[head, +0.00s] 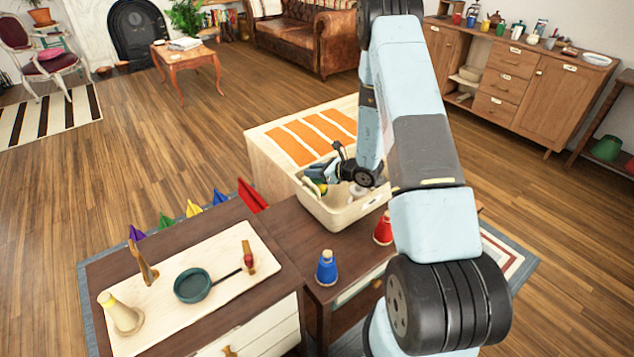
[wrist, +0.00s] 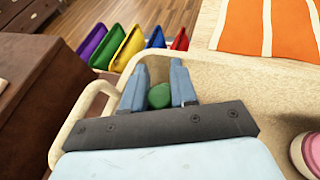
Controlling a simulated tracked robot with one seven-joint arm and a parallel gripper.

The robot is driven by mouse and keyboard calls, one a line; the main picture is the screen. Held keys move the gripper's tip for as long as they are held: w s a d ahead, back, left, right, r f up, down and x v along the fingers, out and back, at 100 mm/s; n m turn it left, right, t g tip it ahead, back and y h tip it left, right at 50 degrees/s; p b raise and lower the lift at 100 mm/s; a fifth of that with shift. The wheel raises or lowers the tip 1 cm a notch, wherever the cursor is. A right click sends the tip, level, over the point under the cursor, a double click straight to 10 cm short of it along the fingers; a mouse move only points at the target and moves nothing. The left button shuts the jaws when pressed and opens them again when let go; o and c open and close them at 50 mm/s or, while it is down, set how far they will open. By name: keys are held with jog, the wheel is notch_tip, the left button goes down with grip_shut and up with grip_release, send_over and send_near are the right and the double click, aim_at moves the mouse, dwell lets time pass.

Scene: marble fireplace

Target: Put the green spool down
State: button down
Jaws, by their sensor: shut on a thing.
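The green spool (wrist: 159,96) shows in the wrist view as a rounded green piece between the two fingers of my gripper (wrist: 158,92); the fingers are shut on it. The rest of it is hidden by the fingers and the gripper body. In the head view my gripper (head: 318,186) is at the left part of a cream bin (head: 345,217), at about its rim. Whether the spool touches the bin's floor, I cannot tell.
A blue spool (head: 326,268) and a red spool (head: 383,229) stand on the dark table by the bin. Several coloured holders, one of them green (head: 193,209), line the table's far edge. A tray (head: 220,290) with a pan (head: 193,285) lies at left.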

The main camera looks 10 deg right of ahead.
aim_at(315, 180)
jog(key=shift+f, duration=2.2)
jog(key=c, duration=0.9)
grip_release()
